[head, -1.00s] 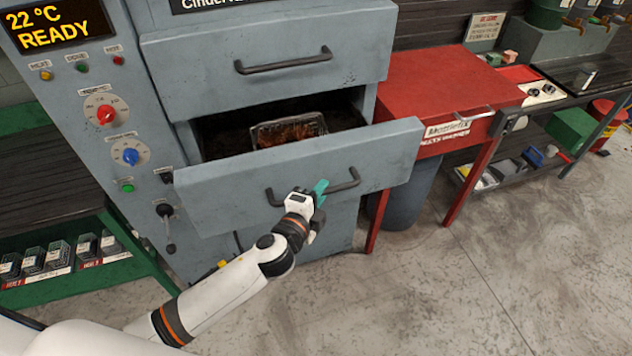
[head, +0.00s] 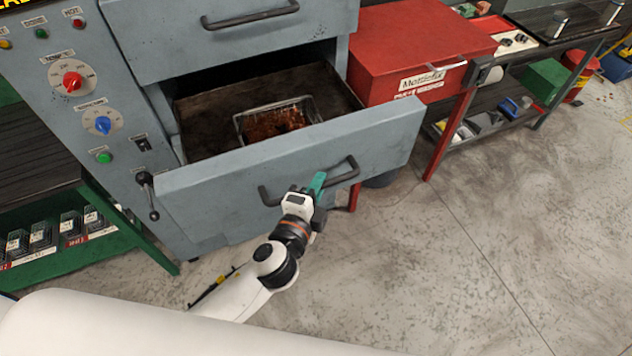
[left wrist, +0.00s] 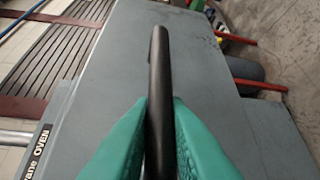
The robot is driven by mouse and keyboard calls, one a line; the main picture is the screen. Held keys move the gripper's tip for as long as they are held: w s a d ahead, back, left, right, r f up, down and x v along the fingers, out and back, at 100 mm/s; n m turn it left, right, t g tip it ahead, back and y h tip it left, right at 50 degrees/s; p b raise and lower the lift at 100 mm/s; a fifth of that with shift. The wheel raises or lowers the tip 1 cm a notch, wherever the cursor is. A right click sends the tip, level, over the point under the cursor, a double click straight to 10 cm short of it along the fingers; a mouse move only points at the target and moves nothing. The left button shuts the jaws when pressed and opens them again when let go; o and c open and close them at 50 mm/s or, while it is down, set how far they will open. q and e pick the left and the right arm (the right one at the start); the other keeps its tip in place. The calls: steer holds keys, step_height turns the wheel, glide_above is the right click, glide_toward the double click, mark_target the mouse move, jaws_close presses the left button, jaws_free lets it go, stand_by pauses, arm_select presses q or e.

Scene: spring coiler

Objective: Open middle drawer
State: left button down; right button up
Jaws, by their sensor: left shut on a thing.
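The grey middle drawer (head: 225,190) of the oven is pulled well out. Inside it a metal tray (head: 241,125) with reddish-brown contents lies on a dark floor. The drawer's black bar handle (head: 343,176) runs across its front. My left gripper (head: 316,186) has teal fingers and is shut on this handle, near its middle. In the left wrist view both teal fingers press on the sides of the dark handle bar (left wrist: 160,75). My right gripper is not in view.
An upper grey drawer (head: 170,35) with its own handle (head: 250,18) is above. A control panel with red (head: 72,82) and blue (head: 103,124) knobs is left. A red cabinet (head: 420,45) stands right. The concrete floor at front right is clear.

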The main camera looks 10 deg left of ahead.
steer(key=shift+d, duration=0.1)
arm_select(q)
steer(key=c, duration=1.5)
jaws_free()
steer(key=shift+o, duration=0.5)
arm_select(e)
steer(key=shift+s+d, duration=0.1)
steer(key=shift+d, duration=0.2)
arm_select(q)
steer(key=shift+s, duration=0.1)
